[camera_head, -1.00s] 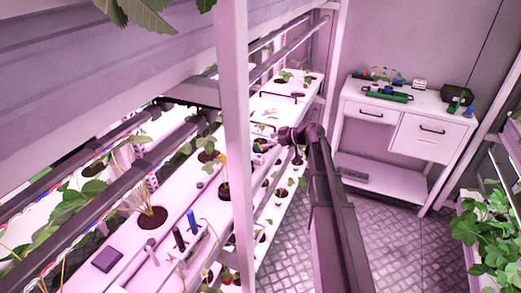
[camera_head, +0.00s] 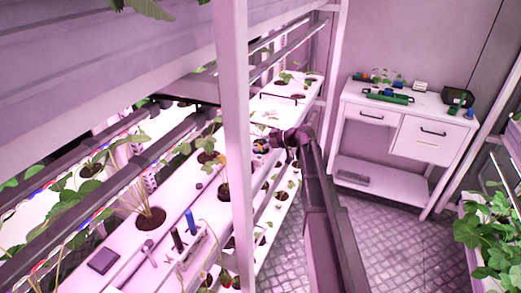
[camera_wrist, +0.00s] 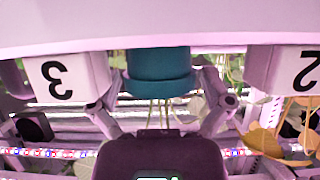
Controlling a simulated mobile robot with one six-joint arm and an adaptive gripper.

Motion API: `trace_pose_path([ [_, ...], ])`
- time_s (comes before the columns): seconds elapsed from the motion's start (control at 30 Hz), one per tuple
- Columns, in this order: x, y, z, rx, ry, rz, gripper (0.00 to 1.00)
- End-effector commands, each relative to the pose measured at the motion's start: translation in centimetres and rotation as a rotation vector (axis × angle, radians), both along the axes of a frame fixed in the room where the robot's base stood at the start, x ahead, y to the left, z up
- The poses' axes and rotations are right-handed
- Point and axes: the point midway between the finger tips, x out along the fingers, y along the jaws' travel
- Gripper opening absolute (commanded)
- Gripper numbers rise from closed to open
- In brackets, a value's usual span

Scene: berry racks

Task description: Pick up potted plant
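A teal pot (camera_wrist: 158,68) shows in the wrist view, which is upside down, at the top middle. Thin stems (camera_wrist: 160,112) run from its rim toward the bottom of the picture, partly hidden behind my gripper's body. My gripper (camera_wrist: 158,84) has one finger on each side of the pot, spread wide. Contact between the fingers and the pot is not clear. In the head view my gripper (camera_head: 266,144) is at the rack, partly hidden by the white post, and the pot cannot be made out there.
White blocks marked 3 (camera_wrist: 66,78) and 2 (camera_wrist: 285,72) flank the pot. A white post (camera_head: 236,150) stands close by my arm. White planting shelves (camera_head: 130,262) with plants lie left, a white drawer cart (camera_head: 405,125) behind right. The floor (camera_head: 385,235) is free.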

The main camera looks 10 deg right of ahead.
Motion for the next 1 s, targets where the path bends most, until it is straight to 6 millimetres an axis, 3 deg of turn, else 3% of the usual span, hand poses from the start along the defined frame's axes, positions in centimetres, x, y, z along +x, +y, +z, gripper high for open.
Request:
trace_pose_path([
  [0.03,0.0,0.0,0.0,0.0,0.0,0.0,0.79],
  [0.2,0.0,0.0,0.0,0.0,0.0,0.0,0.29],
  [0.23,0.0,0.0,0.0,0.0,0.0,0.0,0.23],
  [0.67,0.0,0.0,0.3,0.0,0.0,0.0,0.23],
  [1.0,0.0,0.0,2.5,0.0,0.0,0.0,0.23],
])
